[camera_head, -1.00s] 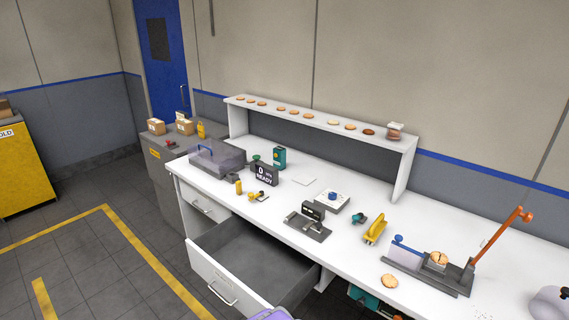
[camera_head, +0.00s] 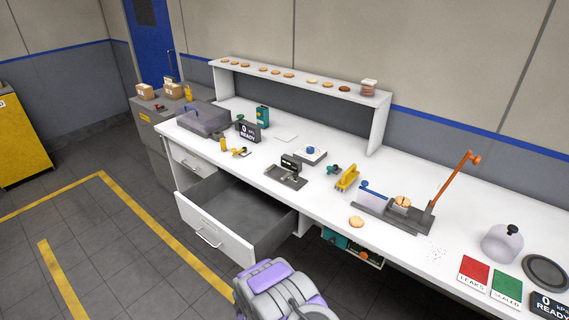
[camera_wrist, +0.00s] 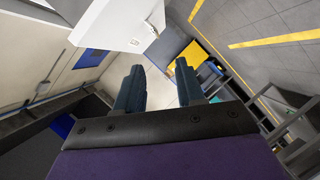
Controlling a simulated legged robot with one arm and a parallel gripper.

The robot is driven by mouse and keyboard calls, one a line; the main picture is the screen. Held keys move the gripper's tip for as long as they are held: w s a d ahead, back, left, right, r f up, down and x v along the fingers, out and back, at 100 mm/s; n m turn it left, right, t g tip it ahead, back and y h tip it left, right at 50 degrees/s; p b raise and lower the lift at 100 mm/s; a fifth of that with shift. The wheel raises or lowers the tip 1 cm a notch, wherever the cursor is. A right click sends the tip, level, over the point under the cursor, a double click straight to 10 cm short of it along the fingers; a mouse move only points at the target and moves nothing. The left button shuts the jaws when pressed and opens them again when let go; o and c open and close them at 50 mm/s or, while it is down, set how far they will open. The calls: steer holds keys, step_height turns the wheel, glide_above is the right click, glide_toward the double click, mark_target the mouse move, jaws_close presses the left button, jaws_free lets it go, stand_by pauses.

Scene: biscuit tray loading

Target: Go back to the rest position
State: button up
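My gripper (camera_wrist: 158,85) shows in the wrist view with its two dark fingers apart and nothing between them. Beyond the fingers are a white surface, the wall and the floor, seen at a tilt. In the head view the gripper itself is not visible; only a purple and grey part of my own body shows at the bottom middle. The white workbench (camera_head: 330,200) stands in front of me, with its lower drawer (camera_head: 214,231) pulled open and empty as far as I can see.
A biscuit (camera_head: 357,222) lies near the bench's front edge beside a lever press (camera_head: 410,213). Several biscuits line the shelf (camera_head: 228,65). A red card (camera_head: 474,273) and a green card (camera_head: 507,289) lie at the right. The floor at the left (camera_head: 90,270) is clear.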

steer(key=w+d+r+m+g+h, duration=0.3)
steer(key=w+d+r+m+h, duration=0.15)
steer(key=d+r, duration=0.65)
steer(key=s+d+r+m+g+h, duration=0.1)
steer(key=s+d+r+m+g, duration=0.1)
steer(key=s+d+r, duration=0.3)
steer(key=s+d+r+m+g+h, duration=0.1)
steer(key=s+d+r+m, duration=0.2)
steer(key=r, duration=0.4)
steer(key=s+d+r+m+g, duration=0.2)
steer(key=s+r, duration=0.3)
steer(key=s, duration=0.7)
steer(key=s+d+r+m+g, duration=0.3)
steer(key=s+d+r, duration=0.2)
steer(key=s, duration=0.7)
steer(key=s+d+r+m+g+h, duration=0.1)
steer(key=s+d+r+m+g, duration=0.2)
steer(key=s+r, duration=0.4)
steer(key=s, duration=0.5)
steer(key=shift+s+d, duration=0.2)
steer(key=shift+d, duration=0.2)
